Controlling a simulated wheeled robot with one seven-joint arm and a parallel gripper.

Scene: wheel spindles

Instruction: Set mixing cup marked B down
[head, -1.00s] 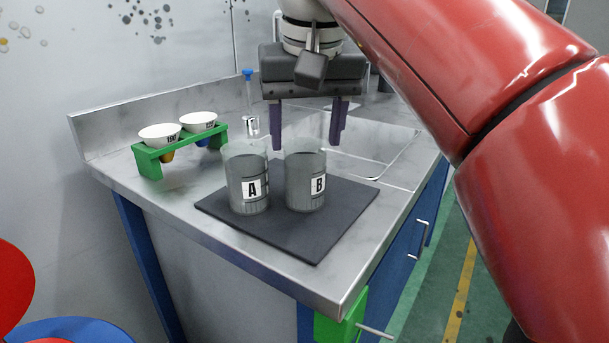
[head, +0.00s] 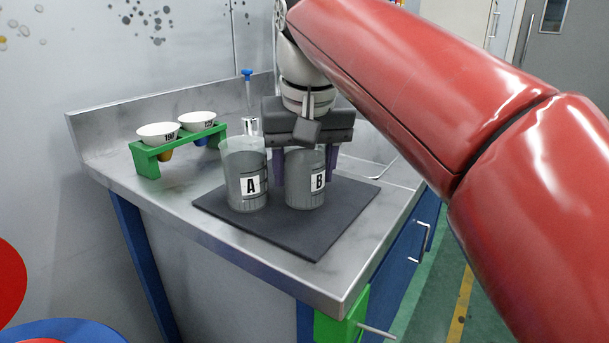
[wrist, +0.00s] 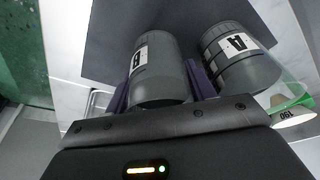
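Mixing cup B (head: 305,190), a grey clear-walled cup with a white B label, stands upright on the dark mat (head: 318,235). Mixing cup A (head: 245,186) stands on the mat to its left. My gripper (head: 305,172) is down at cup B, with one purple finger on each side of it. In the wrist view, cup B (wrist: 160,70) lies between the two fingers, and cup A (wrist: 237,55) is just beyond the right finger. The fingers look as wide apart as before, so the gripper seems open; contact with the cup is hard to see.
A green rack (head: 147,158) with two white funnel cups is at the back left of the counter. A blue-topped stick (head: 247,76) rises behind cup A. A sink basin lies to the right, partly behind my arm. The mat's front is clear.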

